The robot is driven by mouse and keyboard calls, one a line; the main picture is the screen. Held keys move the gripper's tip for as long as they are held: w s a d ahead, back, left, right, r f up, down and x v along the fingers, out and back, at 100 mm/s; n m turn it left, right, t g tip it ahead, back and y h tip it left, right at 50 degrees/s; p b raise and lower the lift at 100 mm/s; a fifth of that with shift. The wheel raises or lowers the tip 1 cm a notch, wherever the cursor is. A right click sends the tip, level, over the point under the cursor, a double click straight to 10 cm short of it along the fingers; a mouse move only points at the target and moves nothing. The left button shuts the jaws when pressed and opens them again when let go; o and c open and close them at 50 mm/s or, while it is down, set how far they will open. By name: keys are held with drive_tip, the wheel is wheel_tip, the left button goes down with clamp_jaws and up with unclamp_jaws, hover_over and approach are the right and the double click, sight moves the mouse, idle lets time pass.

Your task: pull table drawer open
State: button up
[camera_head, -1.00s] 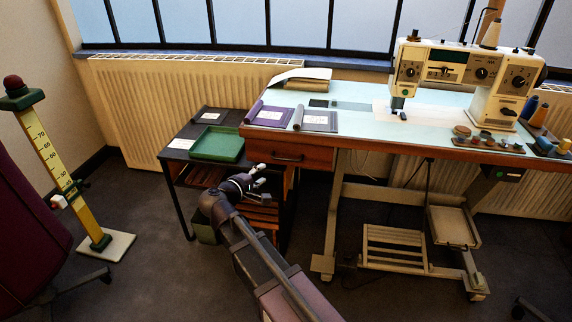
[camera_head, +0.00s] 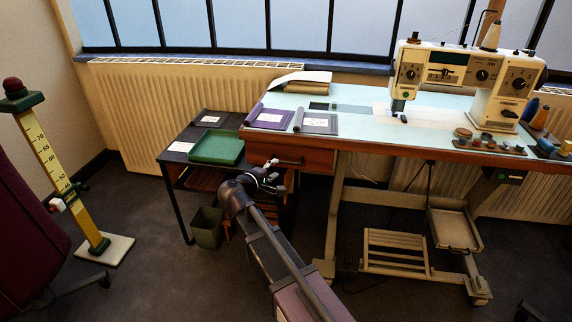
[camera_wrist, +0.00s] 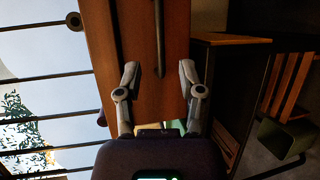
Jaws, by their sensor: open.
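The wooden table drawer (camera_head: 316,160) is under the left end of the sewing table and looks shut. Its dark bar handle (camera_head: 288,161) runs across the front. In the wrist view the reddish drawer front (camera_wrist: 142,85) stands beyond the fingers, and the handle (camera_wrist: 159,40) appears as an upright dark bar. My gripper (camera_head: 271,177) is just below and left of the handle in the head view. In the wrist view its two fingers (camera_wrist: 158,76) are spread wide, one on each side of the handle's line. Nothing is held, and contact with the handle cannot be told.
A low black side table (camera_head: 178,146) with a green tray (camera_head: 217,147) stands left of the drawer. A green bin (camera_head: 207,229) is on the floor beneath. The sewing machine (camera_head: 440,72) stands on the tabletop. Floor in front is clear.

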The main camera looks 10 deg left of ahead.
sight(285, 162)
drive_tip(key=shift+b+x, duration=0.6)
drive_tip(key=shift+x, duration=3)
clamp_jaws()
